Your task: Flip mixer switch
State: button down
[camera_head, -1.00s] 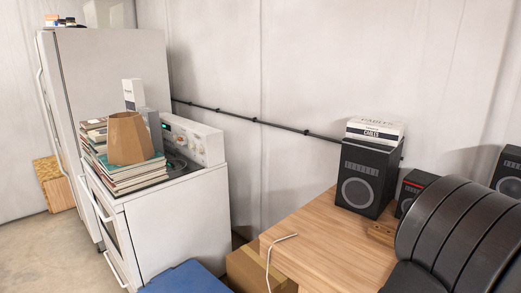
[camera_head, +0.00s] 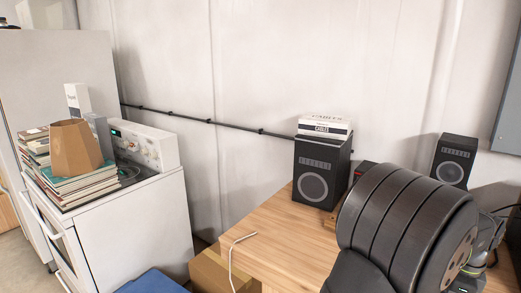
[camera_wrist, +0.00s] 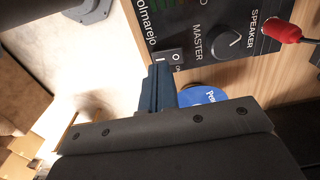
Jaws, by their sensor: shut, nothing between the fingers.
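In the wrist view the black mixer panel (camera_wrist: 205,22) shows at the top, with white lettering and a MASTER knob (camera_wrist: 228,44). Its switch (camera_wrist: 175,57) is a small dark rocker marked with a line and a circle at the panel's lower left corner. My gripper (camera_wrist: 160,68) is shut and empty, with its bluish fingertips right at the switch's edge. I cannot tell whether they touch it. In the head view my dark arm fills the lower right, and I cannot make out the mixer or the fingertips there.
A red-tipped plug (camera_wrist: 286,31) sits at the panel's right. A round blue item (camera_wrist: 203,97) lies partly behind my gripper. The wooden table (camera_head: 275,235) carries a black speaker (camera_head: 318,172) with a white box (camera_head: 325,125) on top. A white stove (camera_head: 140,225) stands at the left.

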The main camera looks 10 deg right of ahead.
jog(key=shift+r, duration=2.45)
notch_tip(320, 180, down, 7)
jog(key=shift+r, duration=0.1)
